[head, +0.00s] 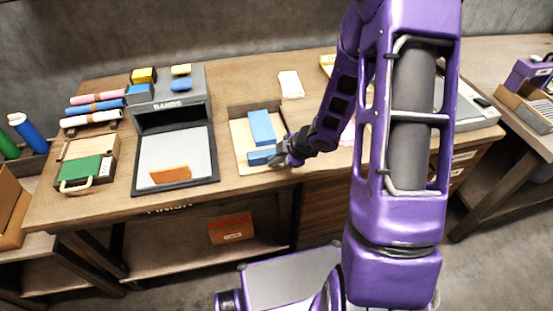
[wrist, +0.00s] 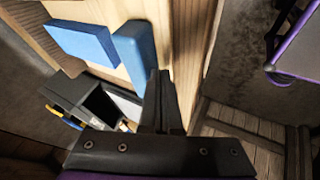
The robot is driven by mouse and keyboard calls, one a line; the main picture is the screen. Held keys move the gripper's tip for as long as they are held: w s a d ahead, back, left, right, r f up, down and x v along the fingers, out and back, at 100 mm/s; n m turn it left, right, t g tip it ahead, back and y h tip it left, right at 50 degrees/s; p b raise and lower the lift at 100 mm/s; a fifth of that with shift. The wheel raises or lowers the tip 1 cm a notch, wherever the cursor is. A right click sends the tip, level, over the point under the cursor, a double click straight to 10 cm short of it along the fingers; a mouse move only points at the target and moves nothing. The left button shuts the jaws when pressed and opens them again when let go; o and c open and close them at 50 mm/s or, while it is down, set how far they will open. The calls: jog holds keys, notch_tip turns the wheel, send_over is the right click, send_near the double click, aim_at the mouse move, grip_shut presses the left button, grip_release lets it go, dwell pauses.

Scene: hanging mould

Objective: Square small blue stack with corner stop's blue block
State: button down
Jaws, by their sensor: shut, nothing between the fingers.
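Two blue pieces lie on a pale wooden board (head: 239,130) with a darker wooden edge along its back. The longer blue piece (head: 262,127) is at the back and slightly tilted in the picture. The shorter blue piece (head: 261,157) is in front of it. I cannot tell for sure which is the stack and which is the corner stop's block. My gripper (head: 284,150) is shut and empty, close to the right end of the front piece. In the wrist view, the shut fingers (wrist: 160,78) are beside a blue block (wrist: 133,50); a flat blue piece (wrist: 80,41) lies further left.
Left of the board stands a grey bin marked BANDS (head: 175,118) with a white tray and an orange block (head: 171,174). A white card (head: 291,84) lies behind the board. A green case (head: 84,172) and rolls are at the far left. The table's front edge is close to my gripper.

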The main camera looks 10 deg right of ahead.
jog(key=v, duration=0.9)
jog(key=shift+r, duration=0.15)
